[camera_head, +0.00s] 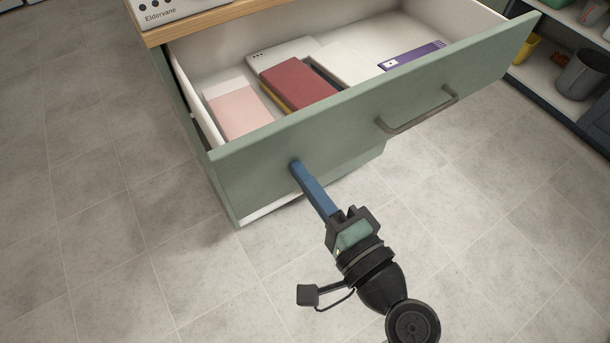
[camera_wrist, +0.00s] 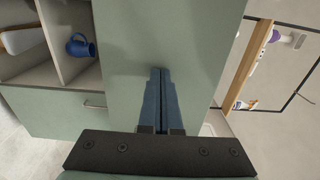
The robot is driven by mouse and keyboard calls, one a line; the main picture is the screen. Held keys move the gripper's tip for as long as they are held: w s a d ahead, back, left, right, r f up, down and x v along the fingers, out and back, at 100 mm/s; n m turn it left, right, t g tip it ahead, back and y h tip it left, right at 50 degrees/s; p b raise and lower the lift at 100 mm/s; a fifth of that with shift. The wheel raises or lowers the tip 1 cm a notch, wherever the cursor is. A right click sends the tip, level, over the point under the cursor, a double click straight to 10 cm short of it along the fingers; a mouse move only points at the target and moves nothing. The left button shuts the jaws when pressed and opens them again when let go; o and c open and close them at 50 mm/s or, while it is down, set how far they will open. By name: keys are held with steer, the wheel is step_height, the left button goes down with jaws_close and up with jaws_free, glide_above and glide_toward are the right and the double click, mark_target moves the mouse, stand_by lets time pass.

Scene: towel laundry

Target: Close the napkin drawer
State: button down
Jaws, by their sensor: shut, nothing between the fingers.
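The napkin drawer (camera_head: 240,150) is pulled out of a green cabinet, and its white inside shows from above. Its green front has a grey bar handle (camera_head: 417,110) right of the middle. Inside lie a pink packet (camera_head: 237,108), a dark red packet (camera_head: 298,83), white packets and a purple packet (camera_head: 412,56). My gripper (camera_head: 295,163) has shut blue fingers with nothing between them. The fingertips are at the left part of the drawer front, left of the handle, and appear to touch it. In the wrist view the shut fingers (camera_wrist: 160,72) point at a green panel (camera_wrist: 165,35).
A wooden counter (camera_head: 205,20) with a white box marked "Eldervane" (camera_head: 165,8) is above the drawer. Open shelves (camera_head: 555,75) with a grey bin (camera_head: 583,75) stand at the right. A blue mug (camera_wrist: 80,46) sits in a shelf in the wrist view. The tiled floor around is clear.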

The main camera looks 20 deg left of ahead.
steer(key=shift+w+a, duration=0.1)
steer(key=b+x, duration=0.1)
steer(key=x, duration=2.4)
steer(key=shift+f, duration=0.1)
steer(key=shift+w+a+b, duration=0.1)
steer(key=shift+a+b, duration=0.15)
steer(key=shift+b, duration=0.05)
steer(key=shift+w+a+r, duration=0.1)
steer(key=shift+r, duration=0.2)
steer(key=shift+a+r, duration=0.1)
